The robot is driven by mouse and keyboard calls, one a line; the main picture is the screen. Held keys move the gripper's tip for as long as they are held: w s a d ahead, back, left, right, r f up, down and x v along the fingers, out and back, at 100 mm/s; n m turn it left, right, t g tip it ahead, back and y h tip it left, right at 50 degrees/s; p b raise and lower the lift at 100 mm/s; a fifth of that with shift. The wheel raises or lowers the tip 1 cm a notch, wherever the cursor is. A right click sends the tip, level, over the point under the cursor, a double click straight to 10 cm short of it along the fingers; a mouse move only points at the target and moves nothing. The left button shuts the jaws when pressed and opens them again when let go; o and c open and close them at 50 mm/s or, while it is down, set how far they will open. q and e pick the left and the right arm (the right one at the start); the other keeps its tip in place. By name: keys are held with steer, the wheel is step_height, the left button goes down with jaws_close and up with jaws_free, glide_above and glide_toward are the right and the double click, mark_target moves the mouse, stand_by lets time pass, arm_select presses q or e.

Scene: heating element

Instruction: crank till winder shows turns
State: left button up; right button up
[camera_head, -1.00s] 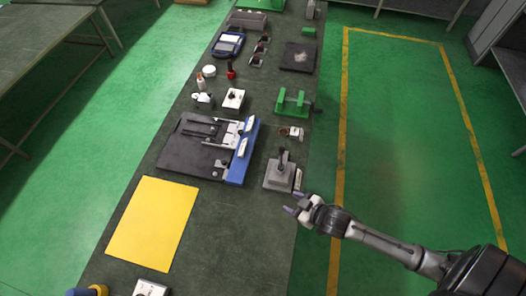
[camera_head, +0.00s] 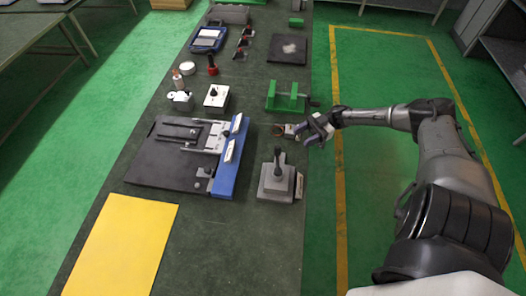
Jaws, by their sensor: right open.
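A green stand with two uprights (camera_head: 287,97), which looks like the winder, sits near the right edge of the bench. A small dark crank-like part (camera_head: 314,101) sticks out from its right side. No turn count can be read. Just nearer is a small pale device with a round brown part (camera_head: 283,130). My right gripper (camera_head: 304,138) is open and empty at the bench's right edge, next to this device and partly overlapping it in the picture, nearer than the green stand. My left gripper is out of view.
A grey block with an upright dark lever (camera_head: 276,183) stands nearer on the bench. A dark plate with a blue bar (camera_head: 229,165) lies left of it. A yellow sheet (camera_head: 122,245) lies at front left. A dark square plate (camera_head: 288,50) lies beyond the stand.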

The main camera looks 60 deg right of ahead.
mark_target(278, 158)
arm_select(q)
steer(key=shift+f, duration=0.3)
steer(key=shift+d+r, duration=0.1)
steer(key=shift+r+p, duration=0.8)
arm_select(e)
steer(key=shift+g, duration=0.4)
steer(key=x, duration=0.8)
steer(key=r+x, duration=0.1)
steer(key=x, duration=0.3)
steer(key=shift+w+a, duration=0.25)
steer(key=shift+w, duration=0.05)
steer(key=shift+c, duration=0.5)
steer(key=c, duration=0.6)
jaws_close()
